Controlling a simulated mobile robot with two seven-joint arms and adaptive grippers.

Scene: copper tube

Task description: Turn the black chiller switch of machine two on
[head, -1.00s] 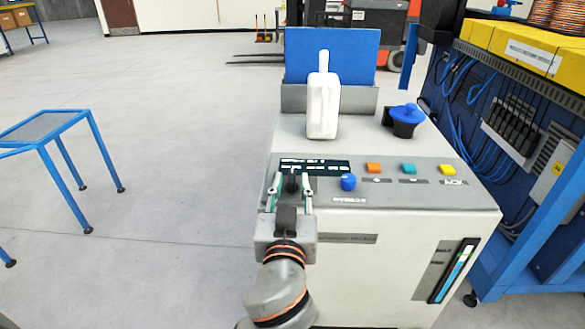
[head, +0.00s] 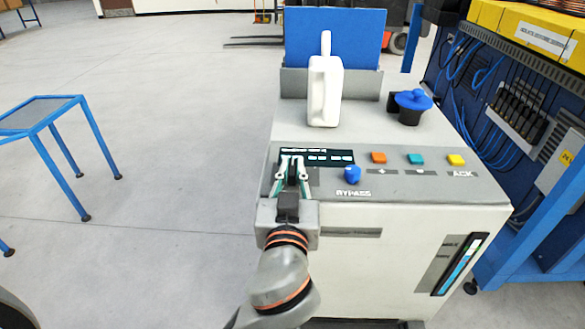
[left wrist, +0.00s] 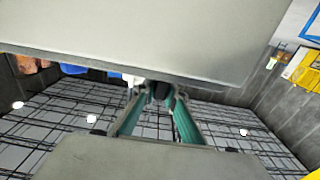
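The grey-white machine (head: 400,245) stands in front of me with a sloped control panel. My left gripper (head: 292,161) is over the panel's left end, with its fingers drawn in on both sides of the black switch (head: 292,174). The switch is mostly hidden by the fingers in the head view. In the left wrist view, the green-sided fingers (left wrist: 160,95) converge on the dark switch knob (left wrist: 160,89). Which way the switch is turned cannot be told. My right gripper is not in view.
A blue knob (head: 352,174) marked BYPASS sits just right of the gripper. Orange (head: 378,158), teal (head: 415,159) and yellow (head: 456,160) buttons follow. A white bottle (head: 324,92) and a blue-topped black cup (head: 410,106) stand behind. A blue-framed table (head: 40,115) is left.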

